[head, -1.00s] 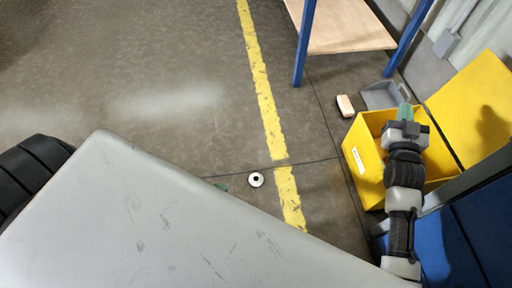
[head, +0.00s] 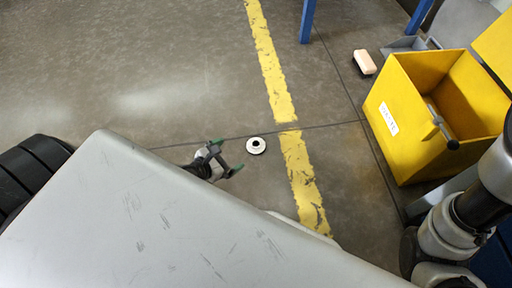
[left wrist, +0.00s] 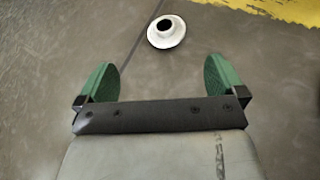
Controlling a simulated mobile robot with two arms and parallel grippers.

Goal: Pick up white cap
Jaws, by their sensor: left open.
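The white cap (head: 257,150) is a round white piece with a dark centre, lying on the grey floor just left of the yellow line. My left gripper (head: 226,155) is open and empty, with green fingers, just left of the cap in the head view. In the left wrist view, the cap (left wrist: 166,40) lies beyond the fingertips, roughly between their lines, and nothing is between the open fingers (left wrist: 162,78). The gripper does not touch the cap. My right gripper is out of view; only links of that arm show at the lower right.
A yellow bin (head: 405,135) with a white label stands at the right, a grey rod-like thing (head: 437,115) in it. A pale block (head: 365,62) lies behind it. A yellow floor line (head: 291,150) runs past the cap. The floor around the cap is clear.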

